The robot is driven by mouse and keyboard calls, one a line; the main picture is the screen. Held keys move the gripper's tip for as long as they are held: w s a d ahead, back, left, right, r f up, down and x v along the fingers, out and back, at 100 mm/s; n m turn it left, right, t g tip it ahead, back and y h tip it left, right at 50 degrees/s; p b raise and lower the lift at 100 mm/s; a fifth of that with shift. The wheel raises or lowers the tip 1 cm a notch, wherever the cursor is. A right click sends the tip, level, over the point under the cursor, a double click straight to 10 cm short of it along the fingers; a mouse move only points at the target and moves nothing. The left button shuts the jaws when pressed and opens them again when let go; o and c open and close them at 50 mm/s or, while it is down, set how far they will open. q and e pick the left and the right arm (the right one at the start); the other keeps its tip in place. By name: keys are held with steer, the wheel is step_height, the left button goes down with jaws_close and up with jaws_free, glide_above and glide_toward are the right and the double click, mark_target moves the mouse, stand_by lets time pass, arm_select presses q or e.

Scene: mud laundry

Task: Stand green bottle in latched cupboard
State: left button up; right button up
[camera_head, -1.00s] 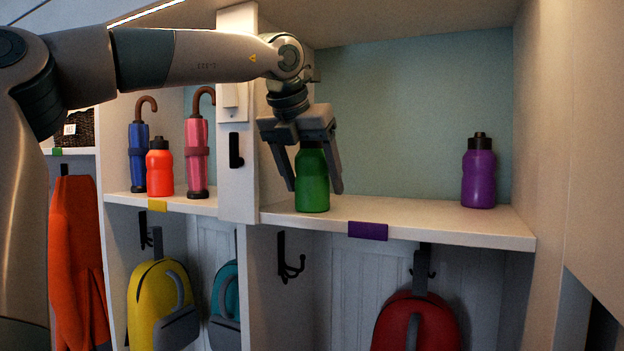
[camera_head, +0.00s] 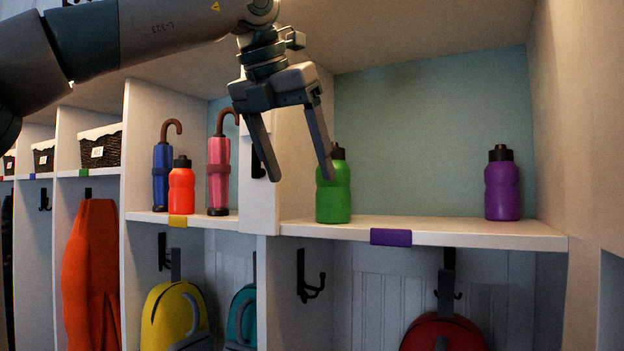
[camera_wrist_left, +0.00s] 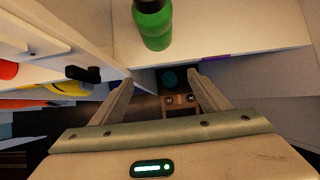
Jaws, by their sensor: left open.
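The green bottle (camera_head: 333,192) stands upright on the right compartment's shelf (camera_head: 470,232), near its left end. It also shows in the left wrist view (camera_wrist_left: 153,27), beyond my fingertips. My left gripper (camera_head: 298,178) is open and empty, in front of the bottle and up to its left. Its right finger overlaps the bottle's cap in the head view; the wrist view shows the fingers apart from the bottle. A white panel with a black handle (camera_head: 258,164) is at the compartment's left; the handle also shows in the left wrist view (camera_wrist_left: 83,74). My right gripper is not in view.
A purple bottle (camera_head: 502,187) stands at the shelf's right end. Left of the divider are a red-orange bottle (camera_head: 182,190), a blue umbrella (camera_head: 162,178) and a pink umbrella (camera_head: 218,176). Bags hang below, including a red one (camera_head: 443,334). The shelf between the bottles is clear.

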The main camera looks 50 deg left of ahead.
arm_select(q)
steer(key=shift+s+d, duration=0.35)
steer(key=shift+s, duration=0.55)
